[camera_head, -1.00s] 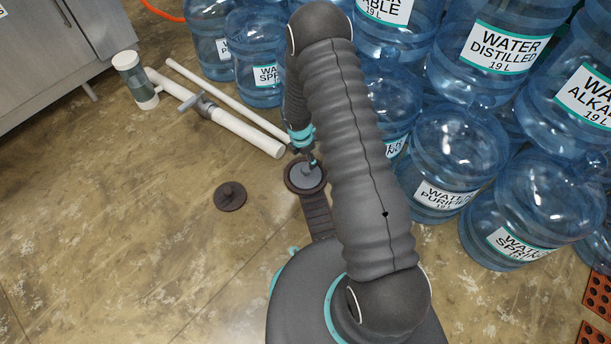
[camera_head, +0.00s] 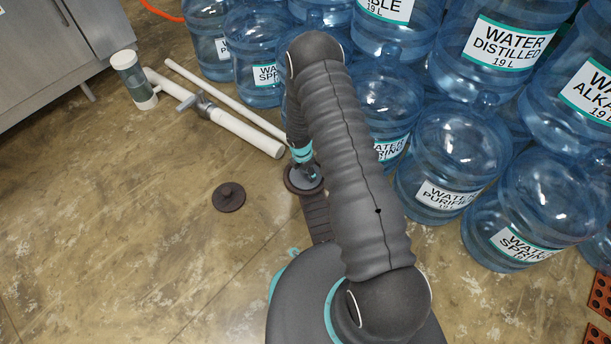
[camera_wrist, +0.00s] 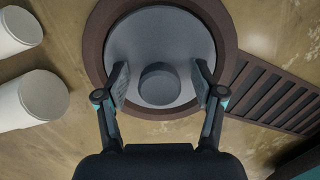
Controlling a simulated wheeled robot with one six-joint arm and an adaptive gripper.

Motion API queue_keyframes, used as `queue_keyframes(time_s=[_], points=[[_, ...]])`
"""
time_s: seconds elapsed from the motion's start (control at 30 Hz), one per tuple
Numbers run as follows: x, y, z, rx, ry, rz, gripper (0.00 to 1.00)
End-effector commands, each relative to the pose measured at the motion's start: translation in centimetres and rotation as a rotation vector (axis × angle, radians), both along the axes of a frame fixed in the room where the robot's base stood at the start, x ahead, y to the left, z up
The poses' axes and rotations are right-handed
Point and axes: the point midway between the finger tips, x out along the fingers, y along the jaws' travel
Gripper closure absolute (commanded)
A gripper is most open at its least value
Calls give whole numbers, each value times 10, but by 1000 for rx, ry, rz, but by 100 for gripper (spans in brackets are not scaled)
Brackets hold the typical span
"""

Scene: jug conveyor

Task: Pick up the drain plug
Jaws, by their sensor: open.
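A round grey drain plug (camera_wrist: 160,35) with a short knob (camera_wrist: 160,85) sits inside a brown drain ring (camera_wrist: 98,50) in the floor. The drain ring also shows in the head view (camera_head: 289,185), partly hidden by my gripper (camera_head: 304,171). In the wrist view my gripper (camera_wrist: 160,78) is open, pointing down at the plug, with one finger on each side of the knob. Gaps show between the knob and both fingers. I cannot tell whether the fingertips touch the disc. A separate brown disc with a knob (camera_head: 229,196) lies on the floor to the left.
A brown slotted grate (camera_head: 317,217) runs from the drain. Stacked blue water jugs (camera_head: 455,150) crowd the right.

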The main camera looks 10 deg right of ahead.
Motion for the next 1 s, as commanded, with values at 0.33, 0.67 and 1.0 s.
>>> queue_keyframes(time_s=[0.33,0.67,1.0], points=[[0,0,1,0,0,0,99],[0,0,6,0,-1,-1,100],[1,0,64,-1,-4,-1,100]])
